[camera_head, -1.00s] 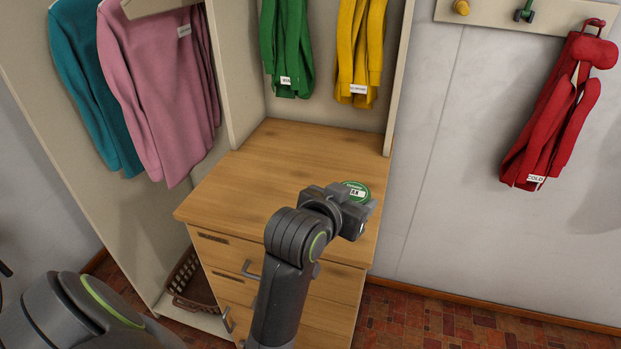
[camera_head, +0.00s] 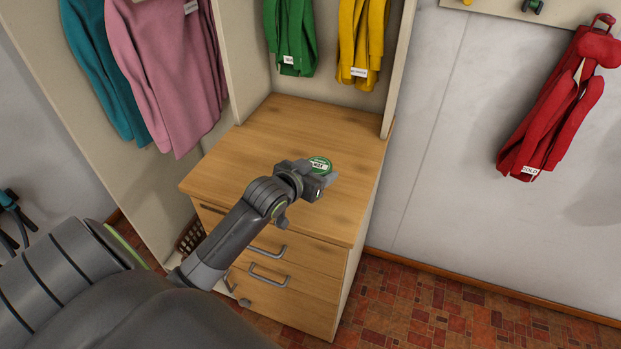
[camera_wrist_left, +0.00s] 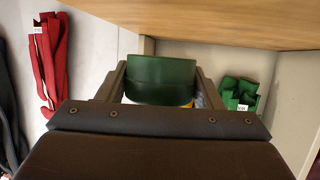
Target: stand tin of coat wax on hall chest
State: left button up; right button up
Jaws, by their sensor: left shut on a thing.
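My left gripper (camera_head: 322,177) is shut on the tin of coat wax (camera_head: 319,164), a small round green tin with a white label on its lid. The tin is upright over the middle of the wooden top of the hall chest (camera_head: 240,150). I cannot tell whether it touches the top. In the left wrist view the tin's dark green side (camera_wrist_left: 162,75) sits between the two fingers of the left gripper (camera_wrist_left: 162,88), and the chest's wood (camera_wrist_left: 210,20) fills the top. My right gripper is not in view.
The chest top around the tin is clear. Green (camera_head: 290,35) and yellow (camera_head: 360,40) garments hang behind it. Cabinet panels flank the back, with a pink garment (camera_head: 165,75) at left. A red garment (camera_head: 550,110) hangs on the right wall.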

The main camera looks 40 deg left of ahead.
pick_arm(q)
jog(key=shift+f, duration=2.6)
jog(key=o, duration=1)
jog(key=shift+f, duration=0.15)
jog(key=shift+r, duration=0.2)
jog(key=v, duration=1.2)
